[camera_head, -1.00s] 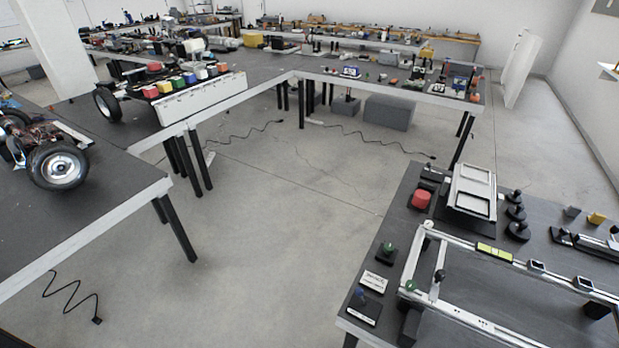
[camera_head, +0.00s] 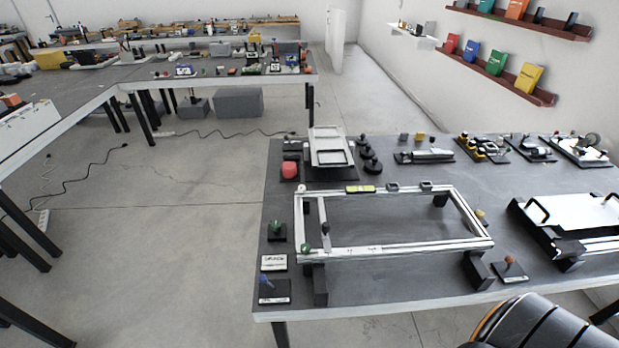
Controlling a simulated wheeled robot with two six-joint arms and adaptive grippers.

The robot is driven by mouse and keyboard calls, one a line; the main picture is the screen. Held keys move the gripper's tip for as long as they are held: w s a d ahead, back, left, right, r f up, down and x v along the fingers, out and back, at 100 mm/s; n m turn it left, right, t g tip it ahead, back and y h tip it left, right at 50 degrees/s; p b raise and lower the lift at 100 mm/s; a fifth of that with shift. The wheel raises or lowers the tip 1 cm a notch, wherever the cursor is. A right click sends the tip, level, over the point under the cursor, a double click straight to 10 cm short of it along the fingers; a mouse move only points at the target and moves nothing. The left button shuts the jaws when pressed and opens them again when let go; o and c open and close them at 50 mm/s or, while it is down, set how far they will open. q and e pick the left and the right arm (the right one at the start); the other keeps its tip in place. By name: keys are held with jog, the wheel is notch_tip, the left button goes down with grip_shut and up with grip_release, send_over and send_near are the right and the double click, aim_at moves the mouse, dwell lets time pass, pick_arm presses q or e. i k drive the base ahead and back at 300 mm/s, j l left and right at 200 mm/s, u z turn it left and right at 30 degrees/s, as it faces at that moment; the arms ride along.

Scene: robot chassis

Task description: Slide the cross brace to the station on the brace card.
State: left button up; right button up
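A silver rectangular frame (camera_head: 398,246) stands on black blocks on the dark table at the right. A bar that looks like the cross brace (camera_head: 322,212) spans between its long rails near the left end, with a dark knob (camera_head: 325,229) on it. A white card with dark print (camera_head: 273,263) lies left of the frame's near corner. It may be the brace card; its text is too small to read.
A red button (camera_head: 289,169) and a light tray (camera_head: 331,152) stand behind the frame. A green knob (camera_head: 277,230) and a blue-tipped holder (camera_head: 273,288) stand at the left edge. A white plate fixture (camera_head: 571,212) stands at the right.

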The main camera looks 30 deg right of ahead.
aim_at(326, 226)
jog(key=z, duration=1)
